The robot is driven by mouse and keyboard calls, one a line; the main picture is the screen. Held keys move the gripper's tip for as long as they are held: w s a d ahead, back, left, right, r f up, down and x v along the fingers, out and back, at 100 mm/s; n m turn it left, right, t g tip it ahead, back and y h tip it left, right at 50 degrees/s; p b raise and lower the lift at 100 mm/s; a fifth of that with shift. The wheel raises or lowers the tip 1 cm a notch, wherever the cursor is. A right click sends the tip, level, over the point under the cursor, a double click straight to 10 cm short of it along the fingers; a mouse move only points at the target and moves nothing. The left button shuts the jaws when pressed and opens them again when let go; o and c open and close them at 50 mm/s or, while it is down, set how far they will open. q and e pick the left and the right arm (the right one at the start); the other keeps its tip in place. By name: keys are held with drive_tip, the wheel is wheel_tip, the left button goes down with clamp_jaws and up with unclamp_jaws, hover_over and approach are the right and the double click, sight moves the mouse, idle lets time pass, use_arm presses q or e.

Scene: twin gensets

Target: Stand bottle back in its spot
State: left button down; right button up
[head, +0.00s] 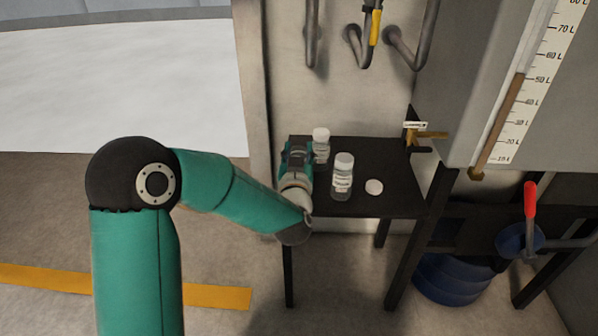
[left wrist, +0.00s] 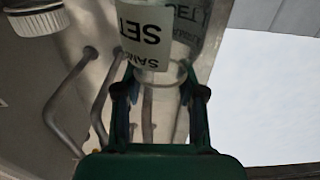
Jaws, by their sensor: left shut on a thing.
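My left gripper (head: 300,152) reaches over the left side of a small dark table. It is shut on a clear bottle with a white cap (head: 321,134), which looks upright in the head view. In the left wrist view the held bottle's label (left wrist: 146,35) shows upside down between the fingers (left wrist: 158,92). A second clear, white-capped bottle (head: 343,180) stands on the table, nearer and to the right. A flat white round disc (head: 374,187) lies right of it. Whether the held bottle touches the table is hidden. My right gripper is not in view.
The dark table (head: 385,160) has bare room at its back right. A brass tap (head: 432,135) juts out above its right edge, below a tank with a level gauge (head: 515,95). Bent pipes (head: 358,45) hang on the wall behind. A red-handled valve (head: 530,200) is at right.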

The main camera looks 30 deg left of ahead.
use_arm(q)
drive_tip(key=shift+f+b, duration=0.65)
drive_tip(key=shift+f, duration=1.55)
drive_tip(key=shift+f, duration=0.1)
drive_tip(key=c, duration=0.7)
unclamp_jaws()
